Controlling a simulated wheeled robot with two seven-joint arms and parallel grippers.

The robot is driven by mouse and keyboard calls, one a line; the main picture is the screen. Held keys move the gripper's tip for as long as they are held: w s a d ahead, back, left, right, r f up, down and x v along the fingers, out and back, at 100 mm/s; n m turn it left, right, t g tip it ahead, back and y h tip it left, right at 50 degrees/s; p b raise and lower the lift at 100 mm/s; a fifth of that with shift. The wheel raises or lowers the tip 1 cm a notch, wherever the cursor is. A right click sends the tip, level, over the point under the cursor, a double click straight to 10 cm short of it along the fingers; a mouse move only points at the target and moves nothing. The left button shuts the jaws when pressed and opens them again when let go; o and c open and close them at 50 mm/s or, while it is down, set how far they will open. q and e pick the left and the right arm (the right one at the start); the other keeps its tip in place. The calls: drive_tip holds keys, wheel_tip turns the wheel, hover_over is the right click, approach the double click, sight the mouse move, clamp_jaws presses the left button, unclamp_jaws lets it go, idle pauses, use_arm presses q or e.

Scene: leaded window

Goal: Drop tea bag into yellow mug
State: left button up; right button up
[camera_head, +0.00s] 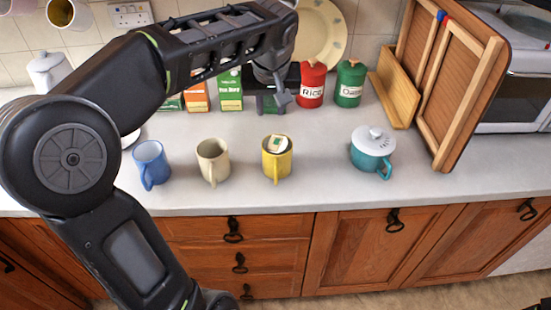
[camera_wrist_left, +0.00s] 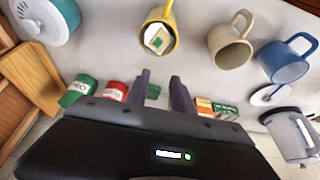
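The yellow mug (camera_head: 277,166) stands upright on the counter, and it also shows at the top of the left wrist view (camera_wrist_left: 171,14). The tea bag (camera_head: 278,144), pale with a green patch, lies in the mug's mouth; the left wrist view shows the tea bag (camera_wrist_left: 157,39) inside the rim. My left gripper (camera_head: 278,100) is above and behind the mug, apart from it. In the left wrist view its two dark fingers (camera_wrist_left: 160,88) are spread with nothing held between them. My right gripper is not in view.
A blue mug (camera_head: 151,164) and a cream mug (camera_head: 213,161) stand left of the yellow one. A teal lidded pot (camera_head: 372,152) stands right. Tea boxes (camera_head: 230,90), a red canister (camera_head: 311,85) and a green canister (camera_head: 349,85) stand behind. The front counter strip is clear.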

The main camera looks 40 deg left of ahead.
use_arm(q)
drive_tip(key=v, duration=0.7)
drive_tip(key=shift+b, duration=0.3)
idle(0.4)
